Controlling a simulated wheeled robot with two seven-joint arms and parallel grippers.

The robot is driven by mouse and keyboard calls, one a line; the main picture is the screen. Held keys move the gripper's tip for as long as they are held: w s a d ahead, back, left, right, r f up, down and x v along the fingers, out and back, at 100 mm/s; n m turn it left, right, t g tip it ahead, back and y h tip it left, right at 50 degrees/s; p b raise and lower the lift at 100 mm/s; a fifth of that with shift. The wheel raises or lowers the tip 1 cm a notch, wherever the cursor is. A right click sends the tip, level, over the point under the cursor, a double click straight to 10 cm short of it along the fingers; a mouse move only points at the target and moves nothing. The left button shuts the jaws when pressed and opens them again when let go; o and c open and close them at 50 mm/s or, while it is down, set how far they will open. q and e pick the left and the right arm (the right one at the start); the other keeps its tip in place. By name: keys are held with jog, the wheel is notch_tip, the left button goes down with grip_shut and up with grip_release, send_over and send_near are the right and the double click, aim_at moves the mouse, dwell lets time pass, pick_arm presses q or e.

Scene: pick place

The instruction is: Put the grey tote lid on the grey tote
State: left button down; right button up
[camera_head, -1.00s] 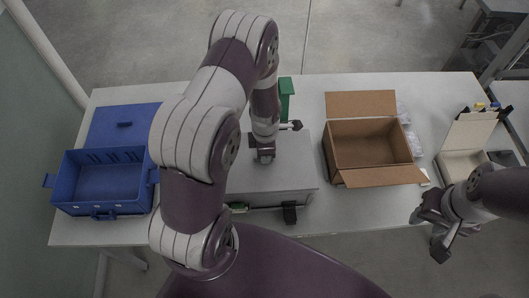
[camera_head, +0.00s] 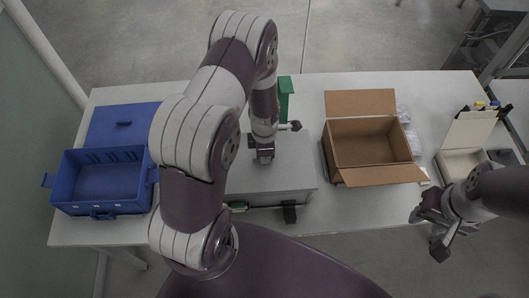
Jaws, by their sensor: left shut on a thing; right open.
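The grey tote lid (camera_head: 290,165) lies flat over the grey tote (camera_head: 265,200), in the middle of the table. The lid looks level with the tote's rim, but I cannot tell whether it touches all around. My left gripper (camera_head: 264,157) is shut on the lid at its middle; the grip point is mostly hidden by the fingers. My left arm hides the left part of lid and tote. My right gripper (camera_head: 430,232) is open and empty off the front edge of the table, at the right.
An open blue tote (camera_head: 103,208) with a blue lid (camera_head: 105,125) behind it stands left. A green object (camera_head: 287,90) is behind the grey tote. An open cardboard box (camera_head: 370,172) and a cream box (camera_head: 470,130) stand right. Bare table (camera_head: 340,215) shows in front of the cardboard box.

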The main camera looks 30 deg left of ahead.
pick_arm(q)
jog(key=shift+f, duration=0.1)
dwell(0.3)
jog(key=shift+f+b, duration=0.3)
jog(key=shift+b, duration=0.05)
jog(key=shift+f, duration=0.2)
dwell(0.3)
jog(key=c, duration=1.1)
grip_release()
notch_tip(320, 180, up, 8)
jog(key=p, duration=0.6)
jog(key=shift+r+p, duration=0.1)
jog(key=shift+p, duration=0.25)
